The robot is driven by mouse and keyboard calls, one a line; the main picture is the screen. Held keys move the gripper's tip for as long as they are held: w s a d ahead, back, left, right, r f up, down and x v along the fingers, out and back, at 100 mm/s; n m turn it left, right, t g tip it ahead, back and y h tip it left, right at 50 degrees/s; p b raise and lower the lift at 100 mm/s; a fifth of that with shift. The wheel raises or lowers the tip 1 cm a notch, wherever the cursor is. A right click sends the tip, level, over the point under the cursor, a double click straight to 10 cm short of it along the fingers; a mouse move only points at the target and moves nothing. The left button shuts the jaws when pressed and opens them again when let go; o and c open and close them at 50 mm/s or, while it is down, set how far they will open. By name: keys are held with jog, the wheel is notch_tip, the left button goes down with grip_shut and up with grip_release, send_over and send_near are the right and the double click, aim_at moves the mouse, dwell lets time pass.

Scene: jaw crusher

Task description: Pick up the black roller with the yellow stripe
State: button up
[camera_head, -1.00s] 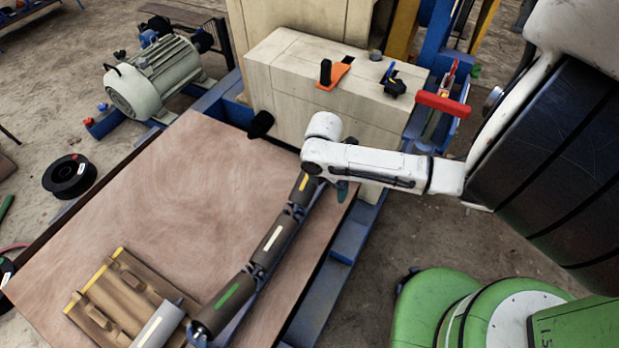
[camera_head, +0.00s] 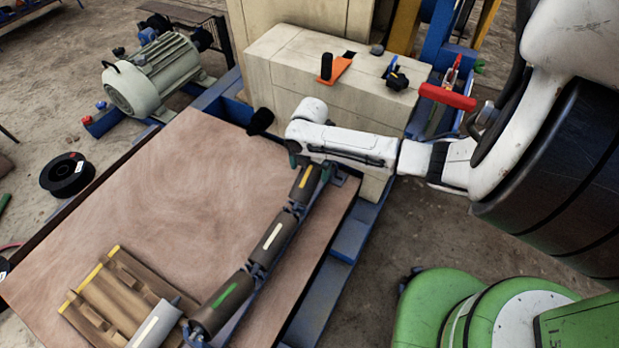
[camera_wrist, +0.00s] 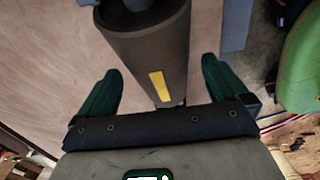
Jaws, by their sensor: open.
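The black roller with the yellow stripe (camera_head: 307,182) is the far end roller in a row on a frame on the wooden board. In the wrist view the roller (camera_wrist: 150,50) shows large, its yellow stripe facing the camera. My gripper (camera_wrist: 160,85) is open, with one green finger on each side of the roller's stripe end. In the head view my gripper (camera_head: 310,167) is over this roller and partly hidden by my arm. I cannot tell whether the fingers touch the roller.
A roller with a white stripe (camera_head: 270,240) and one with a green stripe (camera_head: 222,306) follow in the same row. A wooden rack (camera_head: 112,290) with a grey roller (camera_head: 158,325) lies at lower left. The pale machine block (camera_head: 320,85) stands behind. The board's middle (camera_head: 190,200) is clear.

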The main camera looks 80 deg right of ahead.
aim_at(310, 174)
notch_tip(310, 174, down, 4)
jog(key=shift+d+r+b, duration=0.1)
jog(key=shift+r+b, duration=0.15)
jog(key=shift+b, duration=0.15)
jog(key=c, duration=1.6)
jog(key=shift+r, duration=0.1)
jog(key=shift+c, duration=0.7)
jog(key=shift+r, duration=0.1)
